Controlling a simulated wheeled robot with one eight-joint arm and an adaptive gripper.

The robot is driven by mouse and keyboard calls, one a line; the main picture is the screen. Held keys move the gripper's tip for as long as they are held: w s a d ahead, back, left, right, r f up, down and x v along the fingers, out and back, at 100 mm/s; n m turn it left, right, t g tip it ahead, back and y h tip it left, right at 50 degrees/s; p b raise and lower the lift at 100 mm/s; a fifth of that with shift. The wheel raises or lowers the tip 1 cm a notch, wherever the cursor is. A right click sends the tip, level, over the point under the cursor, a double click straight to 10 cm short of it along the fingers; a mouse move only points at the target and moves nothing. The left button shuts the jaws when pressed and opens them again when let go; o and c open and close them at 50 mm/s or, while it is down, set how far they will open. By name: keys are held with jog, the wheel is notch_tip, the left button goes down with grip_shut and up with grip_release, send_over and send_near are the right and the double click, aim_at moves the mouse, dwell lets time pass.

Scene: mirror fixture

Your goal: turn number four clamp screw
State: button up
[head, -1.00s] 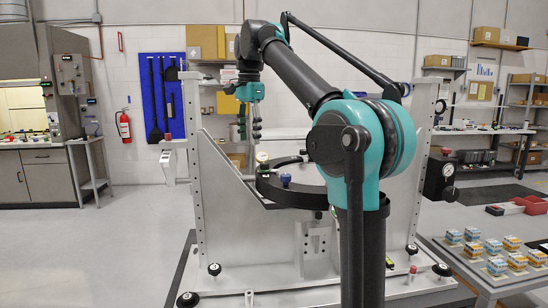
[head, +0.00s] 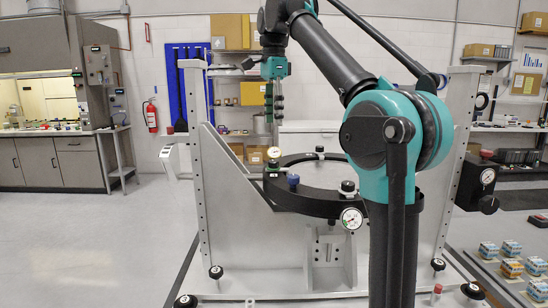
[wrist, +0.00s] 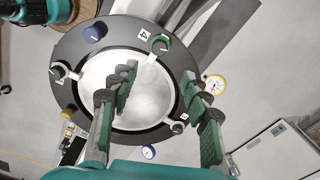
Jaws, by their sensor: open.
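Neither finger appears to hold the screw. In the head view my gripper (head: 274,120) points down above the ring's far left part. I cannot tell which head-view knob is number four.
A blue knob (wrist: 93,32) and other clamp knobs (wrist: 177,128) stand on the ring. Dial gauges (wrist: 214,84) sit around it, one at the front (head: 352,218). White upright frame plates (head: 218,210) flank the fixture. Open floor lies to the left (head: 90,245).

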aim_at(273, 161)
notch_tip(273, 161, down, 12)
jog(key=shift+f, duration=0.15)
dwell(0.3)
jog(key=shift+c, duration=0.3)
grip_shut()
jog(key=shift+n, duration=0.4)
